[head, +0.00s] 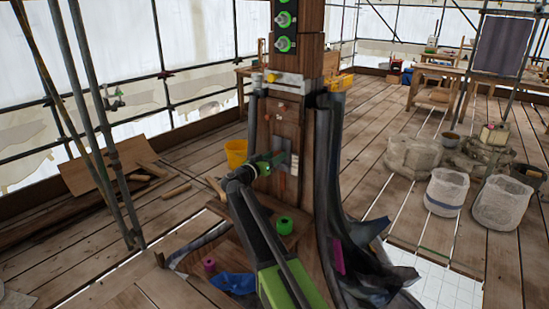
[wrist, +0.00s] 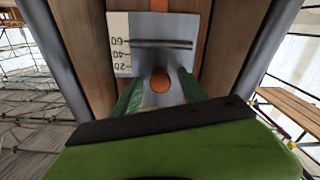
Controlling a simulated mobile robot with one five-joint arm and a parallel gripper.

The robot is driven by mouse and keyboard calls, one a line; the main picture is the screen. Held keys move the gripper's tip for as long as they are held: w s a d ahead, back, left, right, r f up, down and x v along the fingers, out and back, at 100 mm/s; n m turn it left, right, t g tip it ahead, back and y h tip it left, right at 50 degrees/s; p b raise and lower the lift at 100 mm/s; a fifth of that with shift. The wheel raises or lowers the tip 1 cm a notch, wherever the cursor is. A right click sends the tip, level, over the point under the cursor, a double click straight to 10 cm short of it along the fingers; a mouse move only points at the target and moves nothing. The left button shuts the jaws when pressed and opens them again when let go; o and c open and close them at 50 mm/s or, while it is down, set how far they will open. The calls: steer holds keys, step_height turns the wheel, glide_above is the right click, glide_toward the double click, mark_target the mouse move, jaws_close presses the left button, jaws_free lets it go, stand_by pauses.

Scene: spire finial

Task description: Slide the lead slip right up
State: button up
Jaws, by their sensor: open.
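The lead slip (wrist: 165,27) is a grey plate on the wooden post, with a dark horizontal ridge across it. It also shows in the head view (head: 284,156), partly hidden by my gripper. A round orange knob (wrist: 160,84) stands out low on the slip. A white scale (wrist: 119,45) marked 20, 40 and 60 runs along its left side; the ridge is level with about 60. My gripper (wrist: 162,88) is open, its green fingers on either side of the knob. In the head view my gripper (head: 272,163) is at the slip. Whether the fingers touch the knob I cannot tell.
Dark lead sheets (head: 325,150) flank the post and curl out at its foot. A green round object (head: 284,225) sits on a wooden ledge below my gripper. A yellow bucket (head: 236,152) stands behind to the left. Green-ringed fittings (head: 283,20) line the post above.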

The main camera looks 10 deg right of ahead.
steer(key=shift+c, duration=0.4)
jaws_close()
stand_by(0.9)
